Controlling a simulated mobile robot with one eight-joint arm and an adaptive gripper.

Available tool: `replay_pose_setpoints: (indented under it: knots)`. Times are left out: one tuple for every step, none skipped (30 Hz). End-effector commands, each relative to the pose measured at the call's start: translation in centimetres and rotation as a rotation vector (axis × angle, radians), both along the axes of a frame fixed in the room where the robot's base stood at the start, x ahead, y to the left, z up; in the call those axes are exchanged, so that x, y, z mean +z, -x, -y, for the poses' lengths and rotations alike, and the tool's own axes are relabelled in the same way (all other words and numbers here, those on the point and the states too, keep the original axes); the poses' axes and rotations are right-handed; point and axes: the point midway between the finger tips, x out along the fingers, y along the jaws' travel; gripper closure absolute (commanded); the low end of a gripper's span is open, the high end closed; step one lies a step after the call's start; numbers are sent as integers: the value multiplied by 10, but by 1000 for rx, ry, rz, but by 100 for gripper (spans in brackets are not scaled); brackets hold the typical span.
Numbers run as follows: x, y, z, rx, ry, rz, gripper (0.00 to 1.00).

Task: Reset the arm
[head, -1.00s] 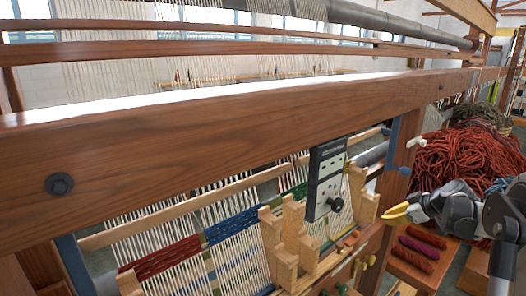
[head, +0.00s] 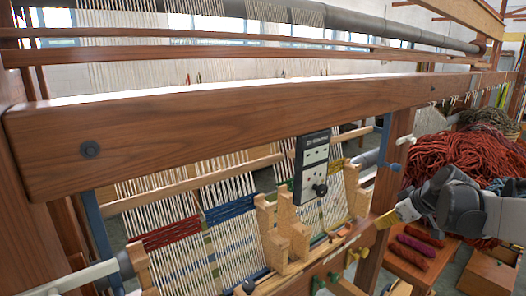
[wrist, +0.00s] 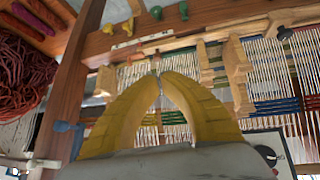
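My gripper (head: 386,219) is at the right of the head view, in front of the loom's right post. Its yellow fingers point left toward the loom. In the wrist view the two curved yellow fingers of my gripper (wrist: 159,77) meet at their tips with nothing between them. Three wool skeins (head: 415,249), in red and purple tones, lie on a wooden surface just below and right of my gripper, apart from it. They also show upper left in the wrist view (wrist: 38,12).
A wooden loom beam (head: 250,125) crosses the head view. A black control box (head: 312,165) hangs below it, near wooden brackets (head: 287,235). A large red yarn heap (head: 450,160) lies behind my arm. An open wooden box (head: 490,272) stands at lower right.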

Motion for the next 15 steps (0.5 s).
replay_pose_setpoints:
  knots:
    - [6, 15, -17, -18, -2, -16, 100]
    - [9, 25, -28, -35, -4, -27, 100]
    - [13, 40, -41, -61, -7, -43, 100]
    - [16, 53, -53, -82, -9, -53, 100]
    - [19, 66, -63, -105, -10, -64, 100]
    - [20, 85, -76, -136, -13, -77, 100]
    - [21, 99, -86, -159, -14, -85, 100]
    - [22, 113, -94, -183, -16, -92, 100]
    - [20, 132, -105, -214, -18, -99, 100]
    - [19, 146, -112, -236, -20, -104, 100]
    - [17, 160, -119, -261, -21, -107, 100]
    - [14, 179, -127, -291, -24, -110, 100]
    - [10, 193, -132, -313, -26, -111, 100]
    - [6, 207, -137, -335, -29, -110, 100]
    - [0, 223, -142, -365, -34, -109, 100]
